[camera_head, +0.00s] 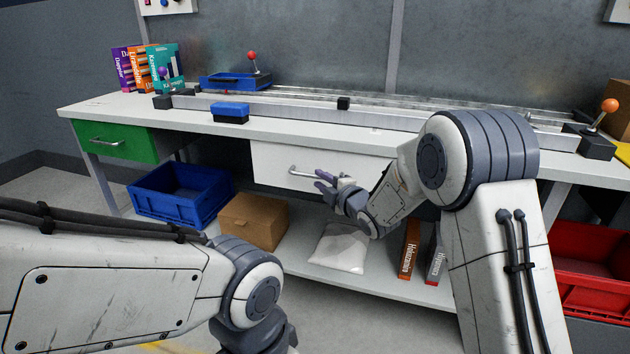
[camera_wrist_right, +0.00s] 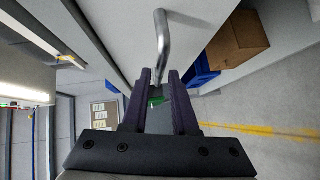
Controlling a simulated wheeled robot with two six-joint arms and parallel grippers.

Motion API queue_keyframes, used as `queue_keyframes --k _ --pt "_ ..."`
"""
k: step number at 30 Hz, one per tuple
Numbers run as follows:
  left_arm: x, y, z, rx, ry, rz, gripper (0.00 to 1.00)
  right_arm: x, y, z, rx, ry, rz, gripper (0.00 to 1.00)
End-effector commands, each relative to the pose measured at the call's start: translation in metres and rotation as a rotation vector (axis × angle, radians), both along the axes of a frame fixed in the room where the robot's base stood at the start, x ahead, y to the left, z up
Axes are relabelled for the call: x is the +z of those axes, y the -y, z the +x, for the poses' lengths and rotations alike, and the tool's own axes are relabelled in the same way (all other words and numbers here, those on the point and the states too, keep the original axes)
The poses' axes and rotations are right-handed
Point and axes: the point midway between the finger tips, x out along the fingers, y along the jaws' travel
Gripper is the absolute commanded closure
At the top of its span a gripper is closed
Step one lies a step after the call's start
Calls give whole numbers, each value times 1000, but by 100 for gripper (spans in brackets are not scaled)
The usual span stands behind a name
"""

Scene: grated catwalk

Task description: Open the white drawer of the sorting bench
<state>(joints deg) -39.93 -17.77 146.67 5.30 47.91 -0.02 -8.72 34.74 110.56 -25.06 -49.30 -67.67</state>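The white drawer (camera_head: 275,160) is in the middle of the sorting bench (camera_head: 210,125), and its front looks flush with the bench. Its silver bar handle (camera_head: 303,172) runs across the front; it also shows in the right wrist view (camera_wrist_right: 163,40). My right gripper (camera_head: 324,179) is at the right end of the handle. In the right wrist view its two purple fingers (camera_wrist_right: 160,78) are apart, with the near end of the bar showing between their tips. I cannot tell whether they touch it. My left arm crosses the lower left; its gripper is out of view.
A green drawer (camera_head: 115,142) is at the bench's left end. A blue crate (camera_head: 180,193), a cardboard box (camera_head: 253,221), a white bag (camera_head: 341,248) and books (camera_head: 410,250) are below. A red crate (camera_head: 590,280) is at right. Open floor lies in front of the lower shelf.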

Motion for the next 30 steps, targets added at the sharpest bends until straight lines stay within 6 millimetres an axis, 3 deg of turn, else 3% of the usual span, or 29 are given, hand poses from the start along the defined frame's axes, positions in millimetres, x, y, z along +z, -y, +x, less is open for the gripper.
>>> queue_keyframes --k 7,18,19,21,30 --pt "-7 0 0 0 0 0 50 -6 -15 28 0 0 1 73" --pt "-7 0 0 0 0 0 50 -5 -17 33 -1 -2 1 73" --pt "-7 0 0 0 0 0 50 -5 -17 33 -1 -2 1 77" --pt "-7 0 0 0 0 0 50 -5 -17 33 -1 -2 1 100" --pt "-7 0 0 0 0 0 50 -5 -17 33 -1 -2 1 100"
